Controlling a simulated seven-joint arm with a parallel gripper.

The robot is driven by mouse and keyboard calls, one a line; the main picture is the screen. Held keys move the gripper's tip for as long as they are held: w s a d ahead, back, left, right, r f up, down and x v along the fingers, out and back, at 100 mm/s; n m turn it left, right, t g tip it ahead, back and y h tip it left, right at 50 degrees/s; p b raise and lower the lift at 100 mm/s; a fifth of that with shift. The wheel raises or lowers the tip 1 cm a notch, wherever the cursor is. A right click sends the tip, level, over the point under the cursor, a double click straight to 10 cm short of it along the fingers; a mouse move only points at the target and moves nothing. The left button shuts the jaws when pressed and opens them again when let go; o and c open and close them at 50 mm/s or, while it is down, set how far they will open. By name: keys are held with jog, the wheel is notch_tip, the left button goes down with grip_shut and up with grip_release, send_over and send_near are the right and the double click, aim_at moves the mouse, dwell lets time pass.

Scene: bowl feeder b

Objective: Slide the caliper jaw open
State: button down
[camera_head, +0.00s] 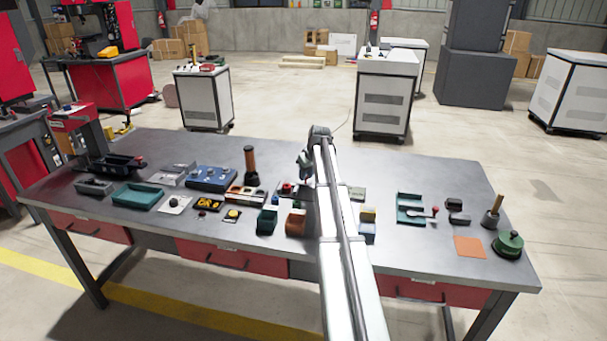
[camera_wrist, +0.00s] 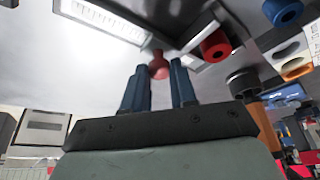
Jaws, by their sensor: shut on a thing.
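In the wrist view my gripper (camera_wrist: 158,72) has its two dark blue fingers on either side of a red knob (camera_wrist: 158,64), shut on it. The knob stands out from a dark grey part that looks like the caliper jaw. A pale plate with a fine scale (camera_wrist: 100,24) lies beside it at the upper left and seems to belong to the caliper. The exact contact of the fingertips is hard to see. In the head view my gripper (camera_head: 306,161) is over the middle of the bench, and my arm hides much of the place under it.
In the wrist view a red cylinder (camera_wrist: 215,46) and a blue cylinder (camera_wrist: 282,12) are close on the right. The bench (camera_head: 420,258) holds several fixtures on both sides: a blue box (camera_head: 211,177), a brown upright handle (camera_head: 250,163), a teal tray (camera_head: 138,195) and a green round pot (camera_head: 508,245).

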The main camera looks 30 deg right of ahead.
jog(key=shift+s+d, duration=0.6)
jog(key=shift+d, duration=0.05)
jog(key=c, duration=0.9)
grip_release()
jog(key=v, duration=1.3)
jog(key=shift+s+r, duration=0.2)
jog(key=shift+r, duration=0.1)
